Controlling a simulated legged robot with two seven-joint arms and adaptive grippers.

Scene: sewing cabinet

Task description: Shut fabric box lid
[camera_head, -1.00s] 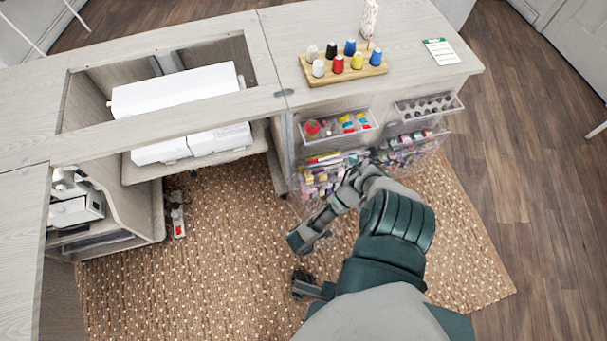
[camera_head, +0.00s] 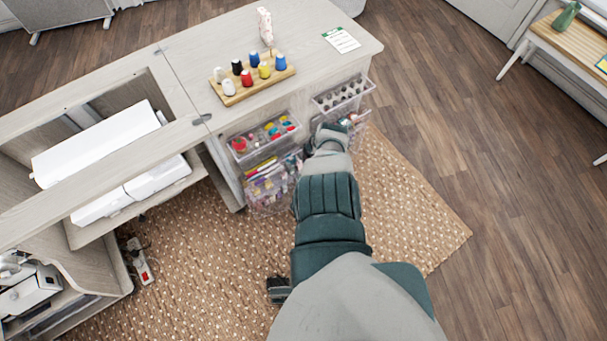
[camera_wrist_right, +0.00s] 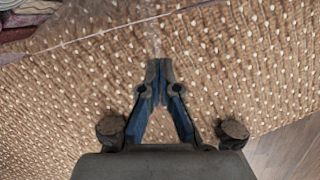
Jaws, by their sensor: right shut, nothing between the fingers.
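Clear plastic boxes hang on the cabinet front. The lower right box (camera_head: 356,119), with colourful folded contents that look like fabric, is mostly hidden behind my right arm in the head view. I cannot tell how its lid stands. In the right wrist view, folded fabric (camera_wrist_right: 25,18) shows at the upper left, beside a thin clear edge that crosses the top of the picture. My right gripper (camera_wrist_right: 159,68) is shut and empty, its fingertips together over the rug and below that edge. I cannot tell whether it touches clear plastic. Its fingers are hidden in the head view.
The upper left box (camera_head: 264,137) holds colourful notions and the upper right box (camera_head: 343,94) holds bobbins. Another box (camera_head: 268,187) hangs lower left. A spool rack (camera_head: 253,82) stands on the cabinet top. A power strip (camera_head: 141,261) lies on the rug (camera_head: 205,255). Floor at right is clear.

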